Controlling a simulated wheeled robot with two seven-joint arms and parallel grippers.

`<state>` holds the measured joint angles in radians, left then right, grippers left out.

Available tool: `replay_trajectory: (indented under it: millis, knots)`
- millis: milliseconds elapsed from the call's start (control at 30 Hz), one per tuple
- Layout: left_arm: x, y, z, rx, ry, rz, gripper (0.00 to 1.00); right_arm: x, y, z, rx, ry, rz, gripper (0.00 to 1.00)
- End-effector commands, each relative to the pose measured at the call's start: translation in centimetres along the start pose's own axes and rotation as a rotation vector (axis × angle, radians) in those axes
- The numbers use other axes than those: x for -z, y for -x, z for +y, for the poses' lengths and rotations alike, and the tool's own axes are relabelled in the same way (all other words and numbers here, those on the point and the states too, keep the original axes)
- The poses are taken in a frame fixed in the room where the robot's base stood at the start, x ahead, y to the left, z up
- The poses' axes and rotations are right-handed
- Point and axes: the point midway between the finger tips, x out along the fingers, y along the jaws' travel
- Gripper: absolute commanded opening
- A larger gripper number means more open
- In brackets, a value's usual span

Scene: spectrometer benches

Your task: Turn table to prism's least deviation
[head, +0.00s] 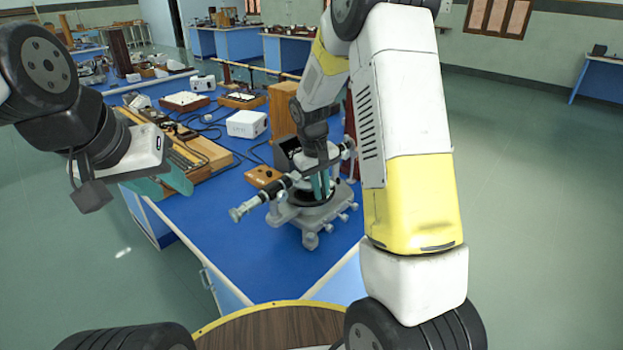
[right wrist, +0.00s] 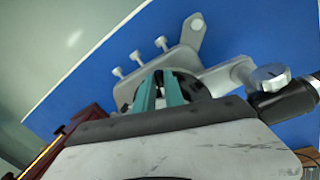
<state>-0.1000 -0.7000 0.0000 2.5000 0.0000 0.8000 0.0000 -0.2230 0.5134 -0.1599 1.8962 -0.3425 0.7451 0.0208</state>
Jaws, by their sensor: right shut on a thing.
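The spectrometer (head: 312,218) is a grey metal instrument on the blue bench. Its round dark table (head: 298,197) sits at the centre, and a telescope tube (head: 250,206) points to the lower left. My right gripper (head: 320,186) reaches down from above onto the middle of the spectrometer. In the right wrist view its two teal fingers (right wrist: 159,92) are close together over the dark round table (right wrist: 193,86), shut on a part there. I cannot make out the prism; the fingers hide the middle. My left gripper (head: 165,186) hangs to the left, off the bench's edge, its fingers apart and empty.
A small wooden box (head: 264,177) lies just behind the telescope. A white box (head: 247,124) and a long wooden apparatus (head: 200,155) stand farther back. The blue bench top (head: 215,215) is clear at the front left.

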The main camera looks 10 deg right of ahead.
Motion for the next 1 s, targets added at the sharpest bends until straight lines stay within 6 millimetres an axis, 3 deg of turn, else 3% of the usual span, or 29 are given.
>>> replay_trajectory:
  millis: [533,833,1000]
  knots:
    - [0.0,0.0,0.0,0.0,0.0,0.0,0.36,0.1,0.1,-0.2,0.0,-0.022,-0.002,0.0]
    - [0.0,0.0,0.0,0.0,0.0,0.0,0.36,0.7,0.5,-2.7,-0.001,-0.313,-0.046,0.0]
    - [0.0,0.0,0.0,0.0,0.0,0.0,0.36,0.9,0.6,-3.3,-0.001,-0.393,-0.06,0.0]
